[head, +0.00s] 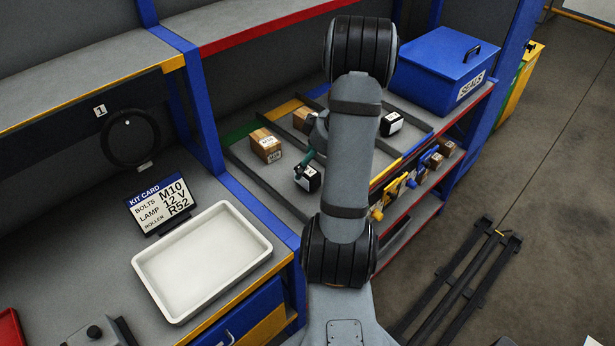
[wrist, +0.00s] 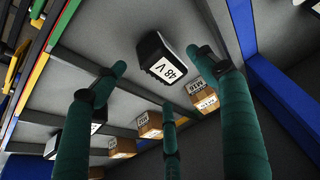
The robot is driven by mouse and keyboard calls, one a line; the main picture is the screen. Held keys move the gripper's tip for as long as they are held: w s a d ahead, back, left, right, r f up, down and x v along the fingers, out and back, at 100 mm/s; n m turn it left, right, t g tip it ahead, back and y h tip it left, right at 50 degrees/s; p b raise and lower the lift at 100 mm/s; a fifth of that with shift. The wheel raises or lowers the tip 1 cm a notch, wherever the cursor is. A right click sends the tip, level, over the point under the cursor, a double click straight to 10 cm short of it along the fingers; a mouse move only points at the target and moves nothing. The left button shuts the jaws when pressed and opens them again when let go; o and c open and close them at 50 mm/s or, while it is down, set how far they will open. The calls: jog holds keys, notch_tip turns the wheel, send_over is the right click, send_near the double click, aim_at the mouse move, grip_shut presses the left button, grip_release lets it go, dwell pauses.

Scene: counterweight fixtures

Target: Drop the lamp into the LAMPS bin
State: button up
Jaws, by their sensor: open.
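My gripper (wrist: 152,80) has green fingers, spread apart and empty, over the shelf of boxes. A black box (wrist: 160,58) with a white "48 V" label stands just beyond the fingertips in the wrist view. In the head view my arm hides most of the gripper; a green finger shows beside a black box with a white label (head: 308,180). Another black box with a white label (head: 391,123) stands farther right in the divided shelf. I cannot read either label there. The kit card (head: 160,205) reads M10, lamp 12 V, R52. No bin marked LAMPS is readable.
Cardboard boxes (head: 265,145) stand in the dividers near the black boxes. A blue lidded bin marked SEALS (head: 435,72) is at the back right. An empty white tray (head: 262,256) lies on the bench at left.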

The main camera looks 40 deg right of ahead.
aim_at(311, 168)
jog(key=x, duration=0.4)
jog(key=shift+w+f, duration=0.15)
jog(key=shift+c, duration=0.6)
jog(key=c, duration=1.5)
